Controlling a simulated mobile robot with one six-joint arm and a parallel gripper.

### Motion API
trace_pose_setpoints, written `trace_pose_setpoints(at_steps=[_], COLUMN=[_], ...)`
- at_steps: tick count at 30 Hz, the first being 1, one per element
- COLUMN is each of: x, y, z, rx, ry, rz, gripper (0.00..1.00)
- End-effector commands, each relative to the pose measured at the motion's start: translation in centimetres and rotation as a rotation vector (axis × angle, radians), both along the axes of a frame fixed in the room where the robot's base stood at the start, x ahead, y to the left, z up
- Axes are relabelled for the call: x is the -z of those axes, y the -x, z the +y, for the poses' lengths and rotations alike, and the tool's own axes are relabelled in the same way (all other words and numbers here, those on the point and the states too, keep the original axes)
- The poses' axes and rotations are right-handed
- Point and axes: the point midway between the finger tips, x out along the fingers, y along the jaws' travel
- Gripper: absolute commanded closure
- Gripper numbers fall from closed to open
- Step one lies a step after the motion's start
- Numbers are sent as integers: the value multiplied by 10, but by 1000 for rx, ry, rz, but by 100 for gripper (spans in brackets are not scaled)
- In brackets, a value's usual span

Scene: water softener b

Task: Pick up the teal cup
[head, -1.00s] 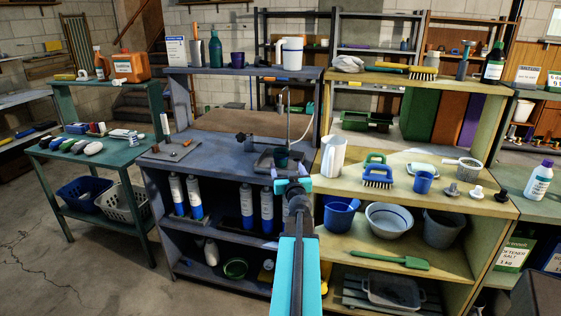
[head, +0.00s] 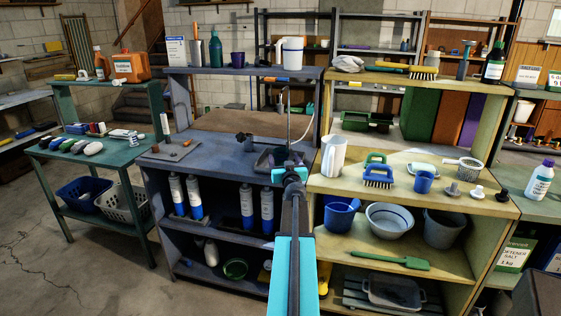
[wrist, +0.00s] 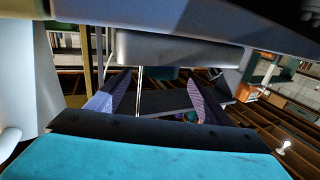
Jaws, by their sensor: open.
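The teal cup stands in the grey tray (head: 262,160) under the tap on the dark blue-grey bench. In the head view my gripper hides most or all of it. In the wrist view, which looks upside down, a dark teal part of the cup (wrist: 162,73) shows past the tray's rim, ahead of my fingers. My gripper (head: 288,170) is at the front edge of the tray. Its two fingers (wrist: 155,95) are apart, with nothing seen held between them. I cannot tell whether they touch the cup.
The thin tap (head: 290,120) rises behind the tray. The bench top left of the tray is mostly clear.

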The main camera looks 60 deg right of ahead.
Motion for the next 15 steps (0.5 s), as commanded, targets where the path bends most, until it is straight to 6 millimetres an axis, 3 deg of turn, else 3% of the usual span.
trace_pose_setpoints(at_steps=[15], x=[1], y=[-4], z=[-5], rx=[0], ry=[1], rz=[1], gripper=[27])
